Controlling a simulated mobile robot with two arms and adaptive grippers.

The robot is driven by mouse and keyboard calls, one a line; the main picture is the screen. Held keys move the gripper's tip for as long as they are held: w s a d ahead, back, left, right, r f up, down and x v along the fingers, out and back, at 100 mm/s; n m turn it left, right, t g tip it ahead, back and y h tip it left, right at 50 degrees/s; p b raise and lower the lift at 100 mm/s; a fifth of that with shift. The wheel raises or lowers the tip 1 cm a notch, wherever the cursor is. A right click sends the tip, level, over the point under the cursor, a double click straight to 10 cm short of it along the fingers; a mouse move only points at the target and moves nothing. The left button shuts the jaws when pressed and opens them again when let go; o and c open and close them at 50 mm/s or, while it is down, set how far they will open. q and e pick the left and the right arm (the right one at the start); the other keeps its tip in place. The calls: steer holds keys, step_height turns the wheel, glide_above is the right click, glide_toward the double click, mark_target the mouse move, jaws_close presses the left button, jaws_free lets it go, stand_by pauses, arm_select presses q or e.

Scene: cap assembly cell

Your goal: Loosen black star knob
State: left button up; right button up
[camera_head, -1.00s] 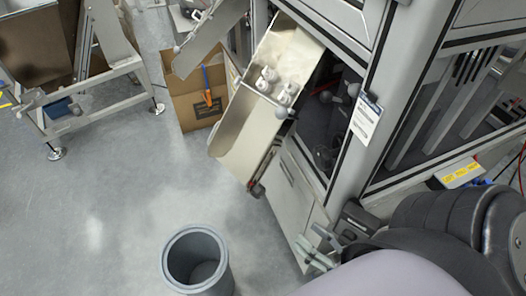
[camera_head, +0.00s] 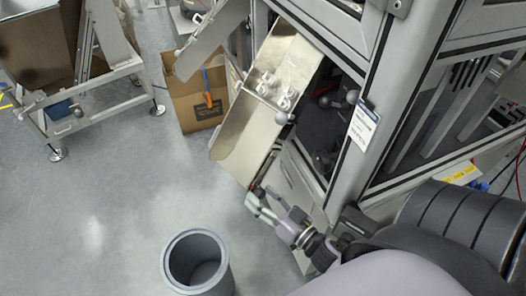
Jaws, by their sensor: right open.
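A small dark knob (camera_head: 258,189), which I take to be the black star knob, sits under the lower end of the sloping metal chute (camera_head: 238,149). Its star shape is too small to make out. My right gripper (camera_head: 261,200) reaches in from the lower right, with its fingers close to the knob. The fingers are open and partly cover the knob's surroundings; I cannot tell whether they touch it. My left gripper is not in view.
Several white caps (camera_head: 276,89) lie in the chute behind a thin rod. A grey bin (camera_head: 197,262) stands on the floor below. A cardboard box (camera_head: 196,106) stands behind the chute. The machine frame (camera_head: 356,150) rises to the right.

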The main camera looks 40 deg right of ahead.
steer(key=shift+w, duration=0.1)
steer(key=shift+c, duration=0.4)
steer(key=c, duration=1.1)
